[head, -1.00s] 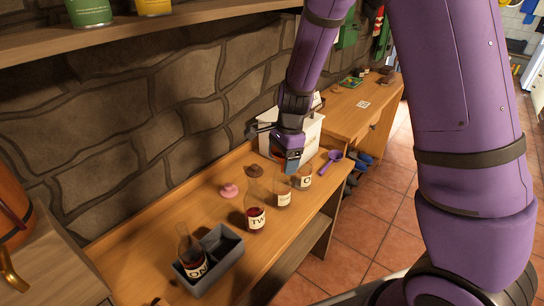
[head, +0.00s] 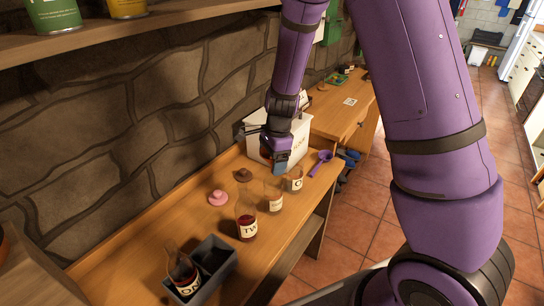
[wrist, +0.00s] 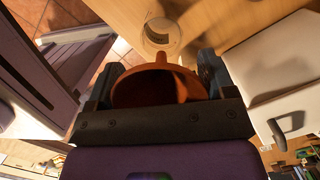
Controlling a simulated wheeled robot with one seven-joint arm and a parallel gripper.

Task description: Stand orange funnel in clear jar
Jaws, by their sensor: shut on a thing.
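My gripper (head: 281,166) is shut on the orange funnel (wrist: 160,68), which sits between the two fingers in the wrist view, its dark bowl towards the camera and its narrow spout pointing away. In the head view the gripper mostly hides the funnel. A round clear vessel (wrist: 160,34) shows beyond the spout in the wrist view. I cannot tell whether the spout is over its mouth.
A grey divided box (head: 214,276) holds another bottle. A white box (head: 298,134) stands behind the gripper. A purple scoop (head: 322,159) lies at the bench's right end.

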